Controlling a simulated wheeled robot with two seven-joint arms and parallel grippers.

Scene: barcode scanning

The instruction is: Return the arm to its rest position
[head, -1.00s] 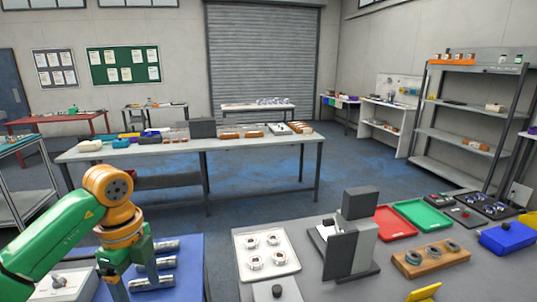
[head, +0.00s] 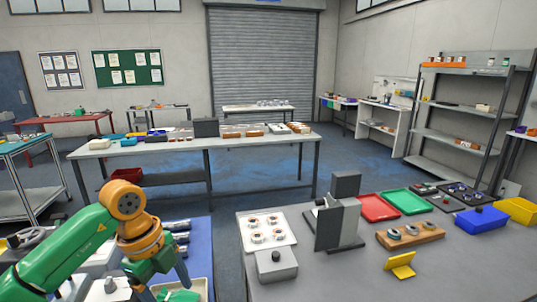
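My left arm comes in from the lower left, with green links and orange joints. Its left gripper (head: 165,284) points down, its two fingers spread apart, with nothing seen held between them. It is above a pale tray (head: 207,288) holding a green item (head: 180,296), near the blue mat (head: 203,250) with grey cylindrical parts (head: 178,239). The tips lie close to the bottom edge, so their height above the tray is unclear. My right arm and gripper are out of view.
On the right grey bench (head: 340,285) stand a dark grey upright device (head: 338,225), a white tray with ring parts (head: 285,243), a grey box with a knob (head: 277,265), red (head: 378,209) and green (head: 404,201) trays, a wooden ring holder (head: 410,237) and a yellow stand (head: 400,266).

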